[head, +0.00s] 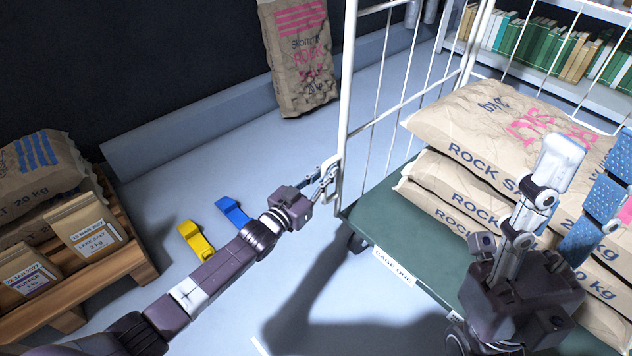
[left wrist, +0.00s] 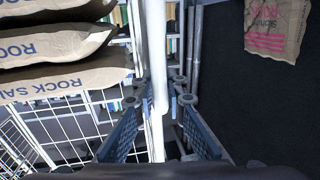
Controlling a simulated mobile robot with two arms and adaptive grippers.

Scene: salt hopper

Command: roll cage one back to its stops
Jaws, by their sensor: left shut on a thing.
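Cage one (head: 372,237) is a white wire roll cage with a green deck, labelled "CAGE ONE" on its front edge. It bears a stack of rock salt sacks (head: 480,165). My left gripper (head: 329,178) is shut on the cage's near left white upright post (head: 346,120). In the left wrist view the post (left wrist: 157,60) runs between the two fingers (left wrist: 160,110). My right gripper (head: 572,195) is in front of the sacks at the right, its blue-padded fingers apart and nothing seen between them. I cannot tell which things are the stops.
A yellow block (head: 196,241) and a blue block (head: 232,211) lie on the floor left of the cage. A wooden pallet (head: 130,262) with sacks and packets stands at the left. A sack (head: 300,60) leans at the back wall. A bookshelf (head: 560,82) stands behind the cage.

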